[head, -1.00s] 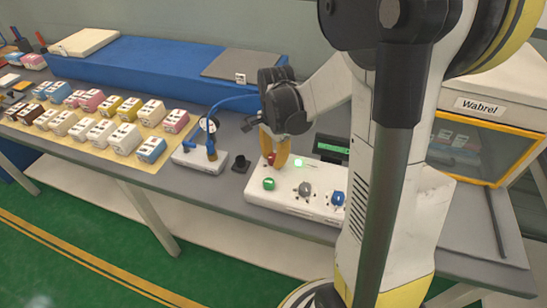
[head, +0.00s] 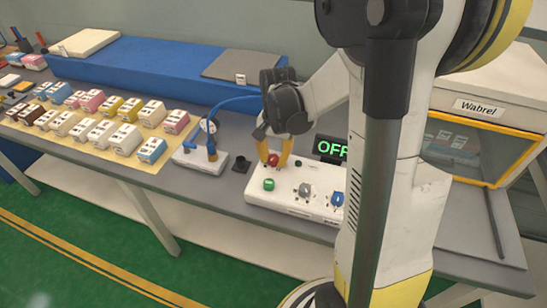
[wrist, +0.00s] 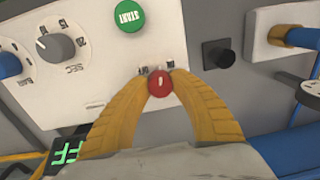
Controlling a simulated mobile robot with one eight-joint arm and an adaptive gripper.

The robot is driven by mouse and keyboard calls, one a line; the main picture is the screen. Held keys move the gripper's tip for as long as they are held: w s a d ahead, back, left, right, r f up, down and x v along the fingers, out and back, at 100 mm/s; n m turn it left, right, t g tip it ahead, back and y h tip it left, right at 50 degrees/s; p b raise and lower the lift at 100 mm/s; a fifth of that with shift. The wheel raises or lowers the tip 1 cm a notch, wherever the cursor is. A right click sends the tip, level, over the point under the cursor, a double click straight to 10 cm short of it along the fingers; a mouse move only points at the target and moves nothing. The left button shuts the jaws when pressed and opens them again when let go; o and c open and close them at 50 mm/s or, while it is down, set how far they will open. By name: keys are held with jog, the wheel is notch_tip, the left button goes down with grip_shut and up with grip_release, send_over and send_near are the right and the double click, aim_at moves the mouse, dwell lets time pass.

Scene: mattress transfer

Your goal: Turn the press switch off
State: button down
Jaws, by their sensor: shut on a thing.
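The white control box (head: 258,196) sits on the table and carries a red press switch (head: 273,160), a green START button (head: 269,184), a grey knob and a blue knob. My gripper (head: 273,164) has its yellow fingertips on either side of the red switch, closed on it. The wrist view shows the red switch (wrist: 159,83) between the two fingertips, its head uncovered. The display (head: 330,148) behind the box reads OFF in green, partly hidden by my arm. The indicator light (head: 299,164) on the box is dark.
Left of the box are a small black block (head: 241,164) and a white device with a blue tube (head: 200,157). Several small coloured boxes stand farther left. A yellow-framed cabinet (head: 480,140) is at the right. My arm hides part of the box's right side.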

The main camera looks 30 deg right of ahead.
aim_at(275, 157)
jog(key=n, duration=0.5)
jog(key=shift+n, duration=0.3)
jog(key=n, duration=0.5)
jog(key=shift+n+p, duration=0.3)
jog(key=c, duration=1.1)
grip_release()
jog(key=r, duration=1.2)
jog(key=shift+d, duration=0.3)
